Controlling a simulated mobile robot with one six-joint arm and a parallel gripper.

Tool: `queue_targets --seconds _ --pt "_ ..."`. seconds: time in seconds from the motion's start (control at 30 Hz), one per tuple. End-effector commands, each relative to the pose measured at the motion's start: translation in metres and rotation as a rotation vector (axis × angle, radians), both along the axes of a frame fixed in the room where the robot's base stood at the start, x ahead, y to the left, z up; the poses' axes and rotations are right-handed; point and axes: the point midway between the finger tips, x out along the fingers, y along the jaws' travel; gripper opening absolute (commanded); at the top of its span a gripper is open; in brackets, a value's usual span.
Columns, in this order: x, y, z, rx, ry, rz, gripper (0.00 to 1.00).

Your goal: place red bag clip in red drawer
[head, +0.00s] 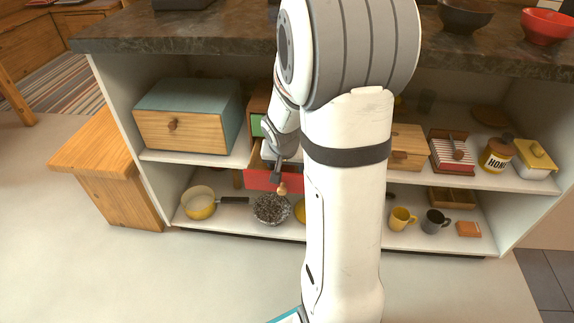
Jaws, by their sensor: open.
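The red drawer (258,180) is on the upper shelf of the counter unit and stands pulled out of its small wooden cabinet (257,108). A small tan pull (283,188) shows on its red front. My gripper (277,174) is open at the drawer's front, close to the pull; whether it touches it I cannot tell. My arm hides the drawer's right side and most of its inside. I cannot make out a red bag clip.
A teal-topped wooden box (190,115) stands left on the same shelf. Below are a yellow pan (199,204) and a metal bowl (271,211). Right are a red-striped box (452,153), honey jar (496,153) and mugs (402,218). The floor in front is clear.

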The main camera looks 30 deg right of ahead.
Motion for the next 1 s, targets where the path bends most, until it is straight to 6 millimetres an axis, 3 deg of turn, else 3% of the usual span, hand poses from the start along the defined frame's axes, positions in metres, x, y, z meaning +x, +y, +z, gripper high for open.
queue_targets --seconds 0.17,0.5,0.8,0.87,1.0 --pt "-0.003 0.003 0.018 -0.001 -0.003 0.001 0.63" --pt "-0.026 0.019 0.086 -0.001 -0.004 0.002 0.63" --pt "-0.04 0.029 0.114 -0.001 0.006 0.012 0.63" --pt "-0.049 0.038 0.119 0.0 0.023 0.043 0.63" --pt "-0.094 0.077 0.13 0.012 0.117 0.213 0.63"
